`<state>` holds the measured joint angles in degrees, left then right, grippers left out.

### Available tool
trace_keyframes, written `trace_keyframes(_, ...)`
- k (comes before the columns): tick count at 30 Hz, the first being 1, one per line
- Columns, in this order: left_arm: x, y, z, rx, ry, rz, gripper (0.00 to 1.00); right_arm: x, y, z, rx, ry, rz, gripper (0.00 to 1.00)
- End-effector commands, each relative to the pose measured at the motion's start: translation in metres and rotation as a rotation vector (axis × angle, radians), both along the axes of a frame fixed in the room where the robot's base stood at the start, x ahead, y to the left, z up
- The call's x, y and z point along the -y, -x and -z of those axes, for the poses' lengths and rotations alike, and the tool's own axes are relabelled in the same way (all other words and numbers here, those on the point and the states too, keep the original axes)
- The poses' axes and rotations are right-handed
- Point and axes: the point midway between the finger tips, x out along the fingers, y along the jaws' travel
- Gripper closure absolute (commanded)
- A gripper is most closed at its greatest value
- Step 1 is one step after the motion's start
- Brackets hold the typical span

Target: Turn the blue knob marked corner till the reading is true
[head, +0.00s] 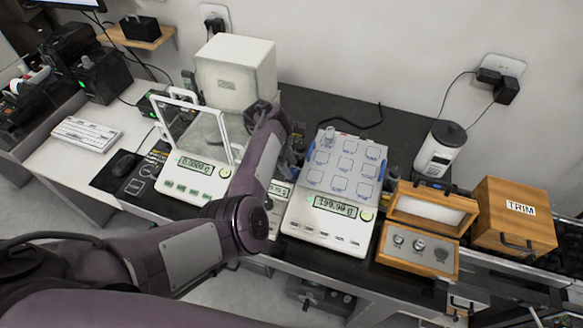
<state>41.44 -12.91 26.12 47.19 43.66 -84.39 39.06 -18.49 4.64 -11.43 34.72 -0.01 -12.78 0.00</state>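A white balance (326,222) stands on the dark table, its display (336,206) appearing to read about 199.90. Its wide pan (345,166) is marked with a grid of squares, and a small metal weight (328,136) stands on the far left square. Blue parts show at the pan's sides, one at the right edge (382,168); I cannot tell whether any is the knob marked corner. My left gripper (297,140) is beside the pan's far left side, small and dark, partly hidden by my forearm. Its fingers are not clear. My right gripper is not discernible.
Left are a glass-shielded balance (188,180) and a white box (236,72). Right are an open wooden weight case (416,252), a TRIM box (513,215) and a white canister (440,150). A smaller display (279,190) is partly behind my arm. Dark tabletop behind the pan is mostly clear.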

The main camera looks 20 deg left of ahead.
Motion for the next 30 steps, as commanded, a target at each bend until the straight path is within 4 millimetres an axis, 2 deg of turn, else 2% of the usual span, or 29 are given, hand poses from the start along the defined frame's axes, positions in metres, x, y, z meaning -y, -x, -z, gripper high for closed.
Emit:
trace_keyframes(4,0.006,-0.001,0.014,0.0,0.0,0.001,0.61,-0.001,-0.012,0.002,0.017,-0.002,0.0,0.54)
trace_keyframes(9,0.008,-0.001,0.019,0.001,-0.001,0.001,0.61,-0.004,-0.04,-0.001,0.06,-0.008,0.0,0.54)
trace_keyframes(11,0.008,-0.001,0.02,0.002,-0.001,0.0,0.61,-0.005,-0.044,-0.001,0.065,-0.009,-0.001,0.54)
trace_keyframes(15,0.008,-0.001,0.019,0.002,-0.001,0.0,0.63,-0.006,-0.039,-0.001,0.057,-0.009,0.0,0.54)
trace_keyframes(22,0.008,-0.001,0.019,0.002,-0.001,0.0,0.93,-0.005,-0.022,0.001,0.033,-0.007,0.0,0.54)
trace_keyframes(26,0.007,-0.002,0.019,0.002,-0.002,0.042,0.93,-0.005,-0.02,0.001,0.029,-0.006,0.0,0.54)
trace_keyframes(30,0.007,-0.003,0.02,0.001,-0.003,0.177,0.93,-0.004,-0.021,0.002,0.031,-0.007,0.0,0.54)
